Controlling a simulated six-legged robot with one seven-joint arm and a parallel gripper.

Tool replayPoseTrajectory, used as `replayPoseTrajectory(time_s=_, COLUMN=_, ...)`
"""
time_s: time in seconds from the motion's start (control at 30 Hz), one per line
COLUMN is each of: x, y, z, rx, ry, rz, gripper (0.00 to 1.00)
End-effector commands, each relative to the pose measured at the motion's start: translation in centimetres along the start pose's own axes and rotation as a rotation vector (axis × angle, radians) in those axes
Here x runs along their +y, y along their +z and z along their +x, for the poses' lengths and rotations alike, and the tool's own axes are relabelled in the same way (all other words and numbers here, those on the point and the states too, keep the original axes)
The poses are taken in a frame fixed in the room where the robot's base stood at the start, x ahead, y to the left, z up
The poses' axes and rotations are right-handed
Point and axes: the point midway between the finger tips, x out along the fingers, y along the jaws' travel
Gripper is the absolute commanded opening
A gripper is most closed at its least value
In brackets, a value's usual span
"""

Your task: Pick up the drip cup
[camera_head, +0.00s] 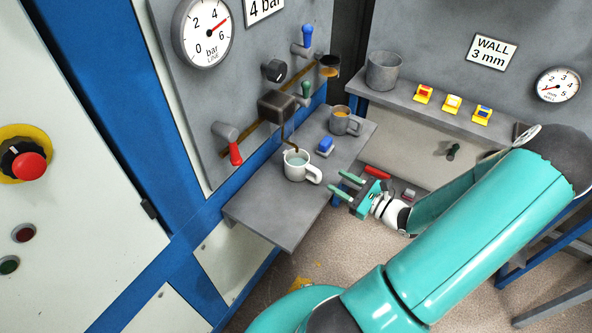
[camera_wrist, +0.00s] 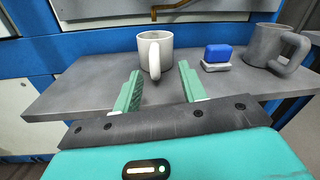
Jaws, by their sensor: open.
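A white cup (camera_head: 298,165) with pale liquid in it stands upright on a grey shelf (camera_head: 262,214), below a brown spout (camera_head: 291,140). Its handle points toward my gripper (camera_head: 339,183). My gripper is open and empty, just off the shelf's right edge, with its fingers toward the cup. In the wrist view the white cup (camera_wrist: 153,53) stands beyond the two green fingertips (camera_wrist: 159,78), its handle between them in the picture. The fingers appear apart from the cup.
A grey mug (camera_head: 345,121) with orange liquid and a blue-topped block (camera_head: 325,147) stand on the same shelf, also right of the cup in the wrist view. A red-handled valve (camera_head: 235,153) juts from the panel. A grey pot (camera_head: 383,71) stands on another ledge.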

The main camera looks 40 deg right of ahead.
Motion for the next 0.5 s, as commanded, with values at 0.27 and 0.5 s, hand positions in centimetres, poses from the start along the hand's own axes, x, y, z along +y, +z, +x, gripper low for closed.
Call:
replayPoseTrajectory(time_s=0.27, x=0.2, y=0.0, z=3.5, rx=0.000, ry=0.004, rz=0.000, gripper=0.42)
replayPoseTrajectory(time_s=0.5, x=1.1, y=0.2, z=6.8, rx=-0.002, ry=0.008, rz=0.002, gripper=0.42)
